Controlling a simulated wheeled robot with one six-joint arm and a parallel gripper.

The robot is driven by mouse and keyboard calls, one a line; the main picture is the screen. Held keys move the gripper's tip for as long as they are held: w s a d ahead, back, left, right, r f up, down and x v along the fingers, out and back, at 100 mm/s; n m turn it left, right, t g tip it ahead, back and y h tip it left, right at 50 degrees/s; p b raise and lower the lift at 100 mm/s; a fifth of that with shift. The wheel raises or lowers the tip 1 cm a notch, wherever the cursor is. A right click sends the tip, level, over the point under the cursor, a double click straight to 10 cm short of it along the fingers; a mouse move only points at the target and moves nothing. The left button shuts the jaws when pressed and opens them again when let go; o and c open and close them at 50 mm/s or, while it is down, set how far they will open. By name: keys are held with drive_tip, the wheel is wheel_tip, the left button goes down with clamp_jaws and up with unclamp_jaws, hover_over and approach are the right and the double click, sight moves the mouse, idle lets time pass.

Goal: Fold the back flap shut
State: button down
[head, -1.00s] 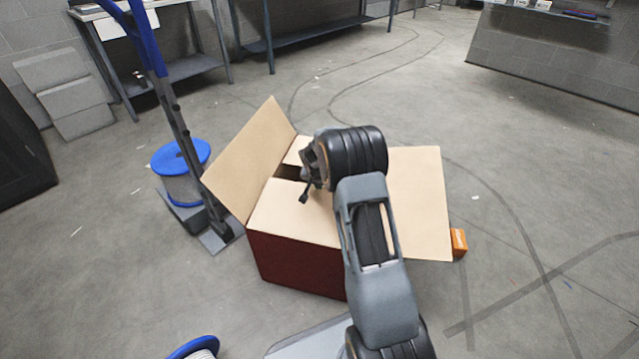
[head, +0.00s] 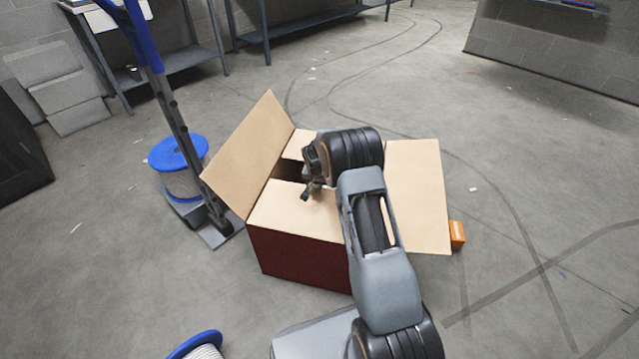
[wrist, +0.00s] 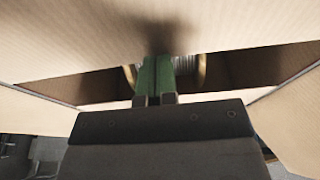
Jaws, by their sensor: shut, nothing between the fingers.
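The cardboard box (head: 300,262) has dark red sides and stands on the floor in the head view. Its front flap (head: 290,212) lies folded in over the top. The back flap (head: 296,150) shows as a pale strip beyond a dark gap, partly hidden by my arm; it looks folded inward, but its exact angle is unclear. The left flap (head: 248,150) stands up, leaning outward. The right flap (head: 418,195) spreads outward. My gripper (head: 308,192) is shut and empty over the gap. Its green fingers (wrist: 154,78) show in the wrist view near a flap edge; contact is unclear.
A blue-flanged spool (head: 178,165) and a grey stand with a blue upright (head: 180,120) are close left of the box. An orange block (head: 457,235) lies by the right flap. Another spool (head: 203,346) is at the front.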

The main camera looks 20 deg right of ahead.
drive_tip(key=s+a+r+n+p, duration=0.1)
drive_tip(key=s+r+p, duration=0.3)
drive_tip(key=r, duration=0.7)
drive_tip(key=s+a+r+p, duration=0.1)
drive_tip(key=r+p, duration=0.5)
drive_tip(key=r, duration=0.5)
drive_tip(key=s+a+r+n+p, duration=0.1)
drive_tip(key=s+r+p, duration=0.3)
drive_tip(key=r, duration=0.7)
drive_tip(key=s+a+r+n+p, duration=0.2)
drive_tip(key=s+r+p, duration=0.8)
drive_tip(key=r, duration=0.3)
drive_tip(key=s+a+r+n+t+y+p, duration=0.1)
drive_tip(key=s+a+r+n+p, duration=0.1)
drive_tip(key=s+r+p, duration=0.9)
wheel_tip(320, 180, up, 3)
drive_tip(key=shift+s+a+r+n+y, duration=0.15)
drive_tip(key=shift+s+a+n+y, duration=0.2)
drive_tip(key=shift+s, duration=0.9)
drive_tip(key=shift+d, duration=0.15)
